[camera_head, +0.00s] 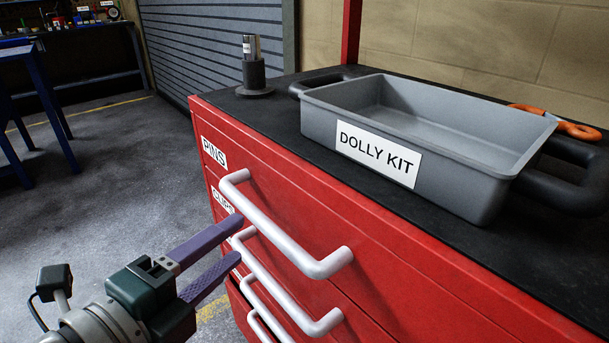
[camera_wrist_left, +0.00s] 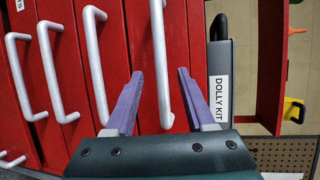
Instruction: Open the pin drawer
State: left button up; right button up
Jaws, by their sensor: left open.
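The pin drawer is the top drawer of the red cabinet, with a white PINS label (camera_head: 214,152) at its left end. Its front looks flush, so it appears shut. Its white bar handle (camera_head: 283,226) runs along the front. My left gripper (camera_head: 238,238) has two purple fingers, open and empty, at the left part of the cabinet front, just below the top handle in the head view. In the left wrist view the top handle (camera_wrist_left: 160,50) shows between the open fingertips (camera_wrist_left: 160,73), with gaps on both sides. How far the tips are from the bar is hard to tell. My right gripper is not in view.
More white handles (camera_head: 285,290) sit on lower drawers, close below the gripper. On the black top stand a grey DOLLY KIT tray (camera_head: 440,120), a dark post with a metal tip (camera_head: 253,75) and orange-handled pliers (camera_head: 575,128). A blue workbench (camera_head: 40,90) is far left. Floor between is clear.

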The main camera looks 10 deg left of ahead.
aim_at(255, 223)
pick_arm(q)
jog(key=b+x, duration=0.1)
jog(key=x, duration=0.6)
jog(key=shift+w, duration=0.35)
jog(key=shift+c, duration=0.3)
grip_shut()
dwell(0.7)
